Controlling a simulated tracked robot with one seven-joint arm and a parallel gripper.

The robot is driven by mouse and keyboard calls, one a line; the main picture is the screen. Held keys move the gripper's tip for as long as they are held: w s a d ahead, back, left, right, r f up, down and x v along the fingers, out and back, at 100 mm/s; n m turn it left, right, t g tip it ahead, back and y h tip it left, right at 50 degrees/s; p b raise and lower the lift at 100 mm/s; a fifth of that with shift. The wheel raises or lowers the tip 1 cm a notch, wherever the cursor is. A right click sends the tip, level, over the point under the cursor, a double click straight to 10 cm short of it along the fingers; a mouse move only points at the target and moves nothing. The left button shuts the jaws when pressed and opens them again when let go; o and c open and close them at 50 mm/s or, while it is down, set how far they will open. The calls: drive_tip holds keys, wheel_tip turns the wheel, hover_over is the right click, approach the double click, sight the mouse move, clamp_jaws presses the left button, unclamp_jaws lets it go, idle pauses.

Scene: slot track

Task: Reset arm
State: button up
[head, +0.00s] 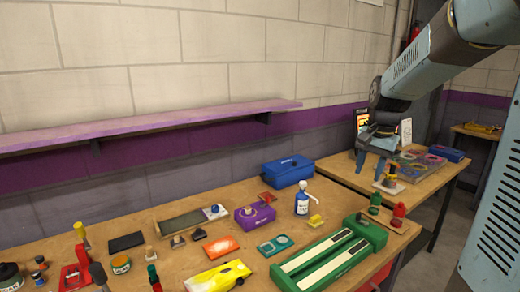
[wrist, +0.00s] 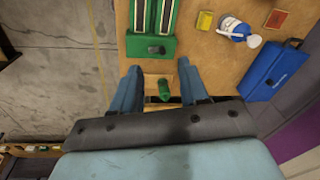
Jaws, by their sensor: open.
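My gripper (head: 373,164) is open and empty in the head view, raised at the right above the gap between the two tables. In the wrist view my gripper (wrist: 160,84) points down with its two blue fingers spread wide. A small green item (wrist: 165,90) shows between the fingers, on the table below. The green slot track (head: 330,258), with two pale strips, lies on the near table at the lower right. It also shows in the wrist view (wrist: 150,48) at the top. Nothing is held.
A blue toolbox (head: 288,171), a white-and-blue bottle (head: 302,200), a purple box (head: 254,216) and a yellow car-shaped item (head: 218,276) stand on the near table. A purple shelf (head: 150,125) runs along the wall. A second table (head: 430,185) holds several items.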

drive_tip(key=s+a+r+n+t, duration=0.2)
drive_tip(key=s+a+n, duration=0.1)
drive_tip(key=s, duration=0.8)
drive_tip(key=s+a+r+n+t, duration=0.1)
drive_tip(key=s+a+n+t, duration=0.1)
drive_tip(key=s, duration=0.8)
drive_tip(key=a+n, duration=0.1)
drive_tip(key=n, duration=0.1)
drive_tip(key=shift+s+a+r+n, duration=0.35)
drive_tip(key=shift+a+r+n, duration=0.05)
drive_tip(key=shift+a, duration=0.15)
